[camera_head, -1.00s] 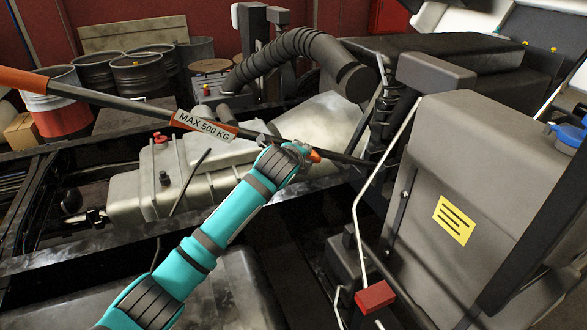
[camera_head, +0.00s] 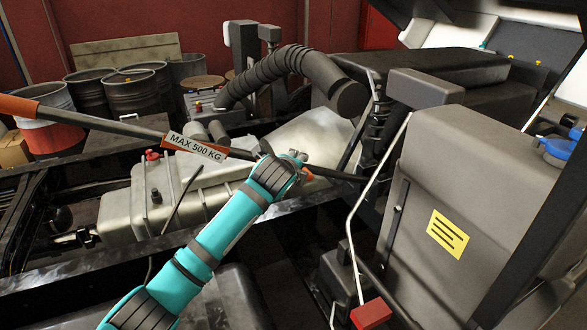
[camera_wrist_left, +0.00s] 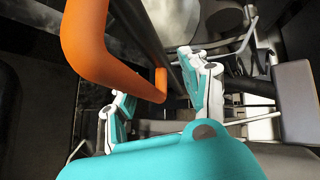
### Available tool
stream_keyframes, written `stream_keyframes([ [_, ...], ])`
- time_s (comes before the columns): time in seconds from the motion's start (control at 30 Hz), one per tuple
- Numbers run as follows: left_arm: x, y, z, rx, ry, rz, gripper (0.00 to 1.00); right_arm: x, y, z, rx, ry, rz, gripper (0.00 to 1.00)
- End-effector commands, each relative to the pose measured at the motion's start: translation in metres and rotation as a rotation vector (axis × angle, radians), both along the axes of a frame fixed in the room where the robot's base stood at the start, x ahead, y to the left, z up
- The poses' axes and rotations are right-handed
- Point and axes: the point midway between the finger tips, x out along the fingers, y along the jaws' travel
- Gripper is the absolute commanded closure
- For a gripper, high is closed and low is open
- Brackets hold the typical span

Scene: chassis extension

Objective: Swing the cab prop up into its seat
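The cab prop is a long dark bar (camera_head: 105,124) with an orange end (camera_head: 18,106) at far left and a "MAX 500 KG" label (camera_head: 197,146). It slants down to the right across the chassis. An orange handle (camera_head: 308,172) shows beside my left gripper (camera_head: 291,163). In the left wrist view, the handle (camera_wrist_left: 88,45) is a bent orange loop. My left gripper's fingers (camera_wrist_left: 158,82) are spread, with the loop's lower end between or just beyond them; contact is unclear. My right gripper is out of view. I cannot make out the prop's seat.
A grey tank (camera_head: 185,190) lies behind my left arm. A ribbed black hose (camera_head: 285,72) arches above it. A tall grey housing (camera_head: 470,180) with a yellow label and a thin white rod (camera_head: 360,195) stand at right. Drums (camera_head: 130,93) stand at the back left.

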Motion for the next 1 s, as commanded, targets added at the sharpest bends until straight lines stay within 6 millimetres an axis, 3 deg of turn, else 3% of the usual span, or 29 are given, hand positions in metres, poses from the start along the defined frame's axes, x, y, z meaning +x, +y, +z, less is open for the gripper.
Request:
stream_keyframes([
  [0.27, -0.015, 0.001, 0.016, -0.008, -0.014, -0.007, 0.60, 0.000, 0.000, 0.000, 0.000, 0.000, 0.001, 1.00],
  [0.7, -0.084, 0.023, 0.049, -0.003, -0.004, -0.002, 0.60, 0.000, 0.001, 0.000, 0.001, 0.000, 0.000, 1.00],
  [1.0, -0.100, 0.028, 0.056, -0.002, 0.002, -0.001, 0.60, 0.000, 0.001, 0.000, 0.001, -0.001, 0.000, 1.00],
])
